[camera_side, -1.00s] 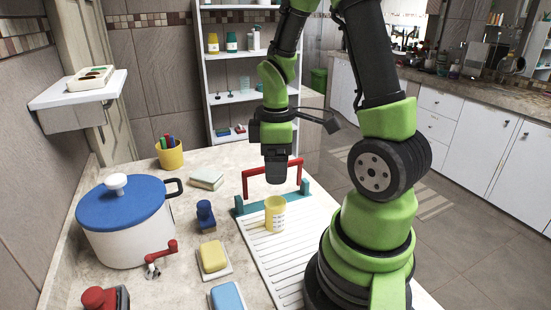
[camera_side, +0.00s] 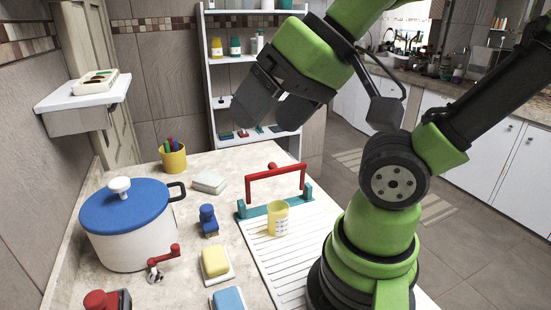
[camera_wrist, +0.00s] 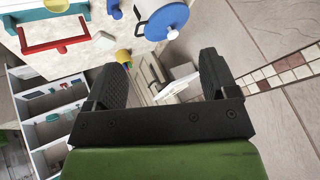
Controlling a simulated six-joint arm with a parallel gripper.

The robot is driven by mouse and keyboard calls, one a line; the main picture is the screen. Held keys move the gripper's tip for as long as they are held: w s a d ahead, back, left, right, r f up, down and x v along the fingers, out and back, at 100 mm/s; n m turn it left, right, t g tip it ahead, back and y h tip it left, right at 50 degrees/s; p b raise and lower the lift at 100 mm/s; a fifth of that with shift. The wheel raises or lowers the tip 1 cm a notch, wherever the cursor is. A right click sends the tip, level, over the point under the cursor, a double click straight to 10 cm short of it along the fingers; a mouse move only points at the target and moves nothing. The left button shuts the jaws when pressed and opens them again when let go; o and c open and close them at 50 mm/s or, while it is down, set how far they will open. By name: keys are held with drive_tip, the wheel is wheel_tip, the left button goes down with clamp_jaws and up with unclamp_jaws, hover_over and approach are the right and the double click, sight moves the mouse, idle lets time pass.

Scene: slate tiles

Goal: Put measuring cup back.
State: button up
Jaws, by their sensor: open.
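The yellow measuring cup (camera_side: 278,218) stands upright on the white ribbed draining board (camera_side: 284,262), just in front of the red handle bar (camera_side: 276,182) with its teal base. My gripper (camera_side: 275,105) is open, raised well above and behind the counter, in front of the shelf unit, and apart from the cup. In the wrist view my gripper (camera_wrist: 170,85) shows two dark fingers spread wide with nothing between them.
A white pot (camera_side: 128,225) with a blue lid stands at left. A blue stamp-like item (camera_side: 208,220), a yellow sponge (camera_side: 215,262), a blue sponge (camera_side: 228,299), a pale block (camera_side: 209,183) and a yellow pen cup (camera_side: 173,157) are on the counter. Shelves stand behind.

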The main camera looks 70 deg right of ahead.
idle(0.3)
drive_tip(key=n+g+h, duration=0.7)
drive_tip(key=n+h, duration=0.7)
drive_tip(key=n, duration=0.8)
approach(281, 208)
drive_tip(key=shift+s+d+f, duration=0.15)
drive_tip(key=shift+s+d, duration=0.1)
drive_tip(key=shift+d, duration=0.05)
drive_tip(key=shift+x, duration=2.7)
drive_tip(key=shift+w, duration=0.25)
drive_tip(key=shift+c, duration=0.4)
drive_tip(key=c, duration=1)
